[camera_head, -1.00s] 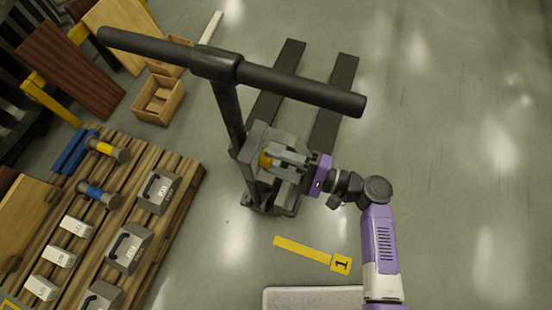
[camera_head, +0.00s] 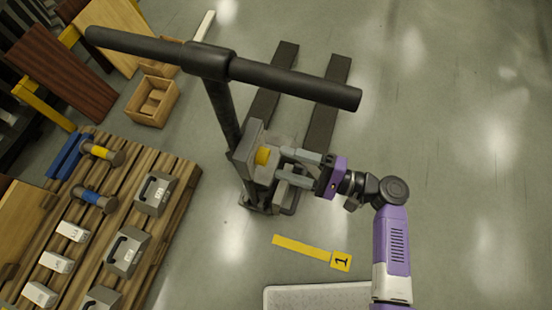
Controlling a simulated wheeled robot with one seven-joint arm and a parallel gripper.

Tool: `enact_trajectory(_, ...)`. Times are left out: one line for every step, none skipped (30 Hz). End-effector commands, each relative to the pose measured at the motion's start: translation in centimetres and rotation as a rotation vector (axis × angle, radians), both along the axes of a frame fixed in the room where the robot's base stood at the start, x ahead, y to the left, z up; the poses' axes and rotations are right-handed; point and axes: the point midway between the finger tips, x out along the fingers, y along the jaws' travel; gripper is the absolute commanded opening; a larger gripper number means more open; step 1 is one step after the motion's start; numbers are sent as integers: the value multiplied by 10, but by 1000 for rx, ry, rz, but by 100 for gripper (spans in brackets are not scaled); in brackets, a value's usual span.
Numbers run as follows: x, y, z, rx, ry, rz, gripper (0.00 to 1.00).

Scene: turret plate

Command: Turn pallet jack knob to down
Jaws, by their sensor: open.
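The pallet jack's black T-handle (camera_head: 208,62) rises over its grey body at the picture's middle. The yellow knob (camera_head: 263,156) sits on the face of the grey housing (camera_head: 248,145). My gripper (camera_head: 281,165) is open, its two grey fingers pointing left toward the knob from the right. A small gap shows between the fingertips and the knob, and nothing is between the fingers. The knob's pointer direction and any markings are too small to read. The dark forks (camera_head: 327,115) stretch away behind the body.
A wooden pallet (camera_head: 150,225) with grey weights, white blocks and hammers stands at left. A wooden crate (camera_head: 152,102) lies behind it. A yellow floor marker (camera_head: 312,252) and a pale mat (camera_head: 315,298) are in front. The floor at right is clear.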

Motion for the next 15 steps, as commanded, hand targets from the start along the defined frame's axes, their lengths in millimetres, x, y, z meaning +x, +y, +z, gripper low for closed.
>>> enact_trajectory(-3, -9, -2, 0, 1, -4, 63)
enact_trajectory(-5, -13, -2, -1, 1, -4, 63)
enact_trajectory(-6, -18, -2, -1, 1, -3, 63)
enact_trajectory(-7, -21, -2, 0, 1, -2, 63)
enact_trajectory(-8, -24, -1, -1, 1, -3, 63)
enact_trajectory(-10, -28, -1, -1, 1, -3, 63)
enact_trajectory(-11, -30, -1, -1, 2, -1, 63)
enact_trajectory(-11, -31, -1, -1, 2, -1, 63)
enact_trajectory(-12, -33, -1, -1, 2, -1, 63)
enact_trajectory(-12, -34, -1, -1, 2, -1, 63)
enact_trajectory(-12, -34, 0, -1, 2, -1, 63)
enact_trajectory(-13, -35, 0, -1, 2, -1, 63)
enact_trajectory(-13, -35, 0, -1, 2, -1, 63)
enact_trajectory(-13, -35, 0, -1, 1, -1, 63)
enact_trajectory(-13, -35, 0, -1, 2, -1, 63)
